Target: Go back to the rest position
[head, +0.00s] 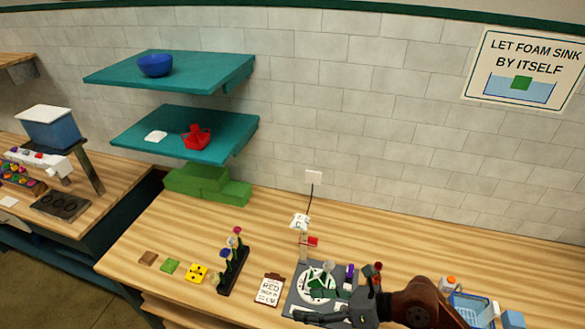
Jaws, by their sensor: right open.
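My right gripper (326,306) is at the bottom of the head view, in front of and over the grey mat on the wooden worktop. Its dark fingers are open. A round white plate (317,281) with green pieces on it lies on the grey mat (294,297), just behind the fingers. I cannot tell whether the fingers touch anything there. Small red and purple flower-like pieces (350,271) stand beside the gripper, and my arm hides part of the mat. My left gripper is not in view.
A black rack (232,272) holding flowers stands left of a clipboard (270,290). Brown, green and yellow squares lie further left. Teal shelves (180,72) hang at the back left. The worktop behind the mat is mostly clear.

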